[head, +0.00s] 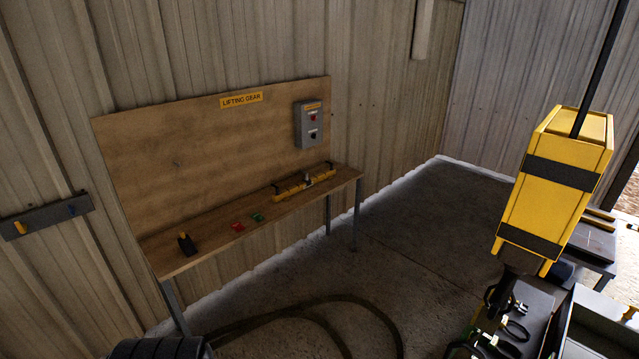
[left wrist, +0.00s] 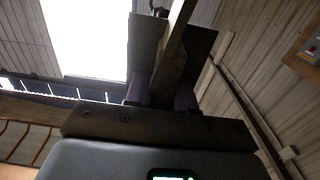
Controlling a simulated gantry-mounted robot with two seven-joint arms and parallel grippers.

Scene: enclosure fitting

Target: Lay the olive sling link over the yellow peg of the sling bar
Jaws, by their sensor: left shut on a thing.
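In the left wrist view my left gripper (left wrist: 168,72) is shut on a long, narrow olive-brown strip, which I take to be the olive sling link (left wrist: 177,38). The strip runs up out of the picture between the two dark fingers; its far end is out of view. In the head view the sling bar (head: 48,216), a dark bar, is fixed to the left wall. Its yellow peg (head: 19,228) is near the left end and a blue peg is near the right end. Neither gripper shows in the head view.
A wooden bench (head: 215,240) by the wall holds a yellow beam (head: 304,185), red and green small pieces and a dark block. A yellow hoist block (head: 553,185) hangs at right above a table with dark fittings. A hose (head: 330,300) curves over the floor.

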